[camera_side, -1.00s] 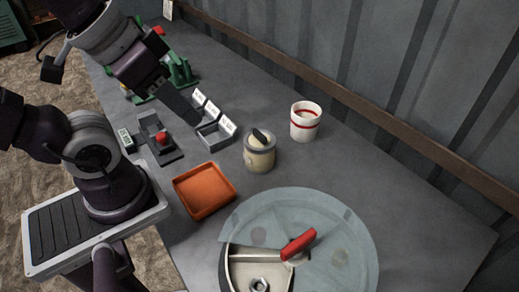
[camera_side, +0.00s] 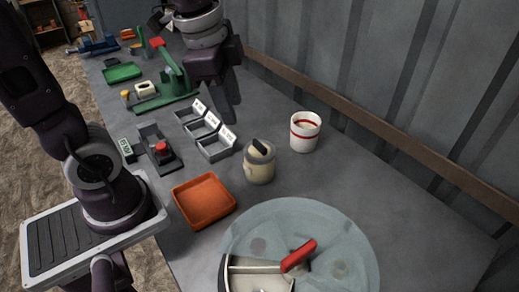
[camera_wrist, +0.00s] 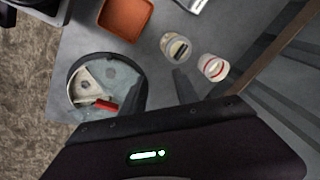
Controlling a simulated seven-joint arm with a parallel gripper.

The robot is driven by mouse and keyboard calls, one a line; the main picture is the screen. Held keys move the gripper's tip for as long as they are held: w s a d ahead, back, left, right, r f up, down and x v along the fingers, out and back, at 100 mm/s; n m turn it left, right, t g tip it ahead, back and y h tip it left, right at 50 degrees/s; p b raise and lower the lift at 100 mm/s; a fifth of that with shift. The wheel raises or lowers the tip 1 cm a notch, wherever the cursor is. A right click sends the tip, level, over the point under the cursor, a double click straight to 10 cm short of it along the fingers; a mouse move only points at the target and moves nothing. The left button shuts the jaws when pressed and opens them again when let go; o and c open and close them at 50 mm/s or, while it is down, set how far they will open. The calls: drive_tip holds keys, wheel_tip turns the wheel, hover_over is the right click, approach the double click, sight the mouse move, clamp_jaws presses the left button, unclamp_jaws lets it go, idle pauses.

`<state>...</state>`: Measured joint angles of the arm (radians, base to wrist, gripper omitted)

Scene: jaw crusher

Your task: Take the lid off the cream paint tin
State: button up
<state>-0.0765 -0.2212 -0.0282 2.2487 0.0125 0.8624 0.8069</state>
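The cream paint tin (camera_side: 260,170) stands upright on the grey bench, with its grey lid (camera_side: 268,153) on top. A dark bar-shaped handle (camera_side: 259,146) crosses the lid. In the wrist view the tin (camera_wrist: 167,38) shows at the upper middle, lid and handle facing the camera. My gripper (camera_side: 230,112) hangs in the air behind the tin in the side view, apart from it. In the wrist view my gripper (camera_wrist: 158,80) has its two dark fingers spread, with nothing between them.
A white cup with red bands (camera_side: 305,131) stands right of the tin. An orange tray (camera_side: 204,200) and grey labelled bins (camera_side: 216,150) lie to its left. A round glassy disc with a red handle (camera_side: 298,255) is in front. A wall (camera_side: 400,90) runs behind.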

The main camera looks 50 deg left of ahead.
sight(263, 147)
drive_tip(key=w+a+f+m+g, duration=0.1)
drive_tip(key=w+f+m, duration=0.2)
drive_tip(key=f, duration=0.2)
drive_tip(key=w+f+m+g, duration=0.1)
drive_tip(key=w+f+m, duration=0.2)
drive_tip(key=f, duration=0.3)
drive_tip(key=w+a+f+m, duration=0.1)
drive_tip(key=w+f+m, duration=0.2)
drive_tip(key=f, duration=0.2)
drive_tip(key=shift+w+a+f+g, duration=0.2)
drive_tip(key=shift+w+a+g, duration=0.1)
drive_tip(key=shift+a+g, duration=0.1)
clamp_jaws()
